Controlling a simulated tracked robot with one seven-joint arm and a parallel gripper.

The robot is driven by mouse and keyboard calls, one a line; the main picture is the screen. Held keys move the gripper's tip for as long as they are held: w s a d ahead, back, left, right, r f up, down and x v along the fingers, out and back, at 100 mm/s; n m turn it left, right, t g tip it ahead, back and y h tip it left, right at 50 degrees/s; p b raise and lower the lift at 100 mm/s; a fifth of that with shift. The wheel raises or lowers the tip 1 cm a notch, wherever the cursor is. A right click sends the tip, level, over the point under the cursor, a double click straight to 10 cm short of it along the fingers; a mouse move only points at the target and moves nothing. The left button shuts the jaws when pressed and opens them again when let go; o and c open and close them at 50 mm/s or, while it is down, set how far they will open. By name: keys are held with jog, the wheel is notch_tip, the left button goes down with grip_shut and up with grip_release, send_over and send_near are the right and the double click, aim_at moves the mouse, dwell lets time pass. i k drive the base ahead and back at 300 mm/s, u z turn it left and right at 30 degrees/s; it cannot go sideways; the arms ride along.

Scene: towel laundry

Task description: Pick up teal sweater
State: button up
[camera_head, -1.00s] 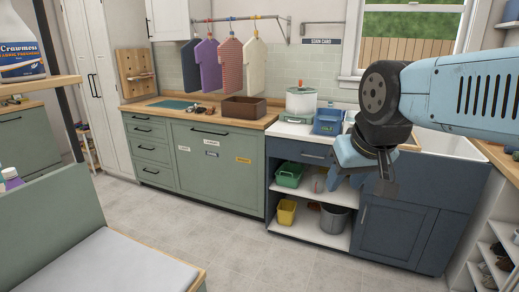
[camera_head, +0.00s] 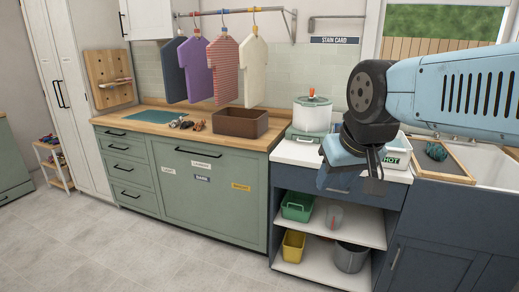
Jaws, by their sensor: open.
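A dark teal, crumpled bundle (camera_head: 436,151), which looks like the teal sweater, rests on a wood-framed board (camera_head: 455,170) over the sink area at the right. It is small in view and its details are hard to make out. My gripper (camera_head: 374,163) hangs from the light-blue arm in front of the white counter, left of the bundle and apart from it. It is open, and I see nothing held in it.
A white pot (camera_head: 312,114) stands on the counter left of my arm. A bin labelled HOT (camera_head: 397,161) is partly hidden behind my gripper. A brown box (camera_head: 240,123) sits on the wooden counter (camera_head: 150,128). The floor (camera_head: 130,255) in front is clear.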

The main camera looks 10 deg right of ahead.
aim_at(437, 152)
jog(key=u, duration=0.05)
jog(key=i, duration=1.8)
jog(key=z, duration=2.85)
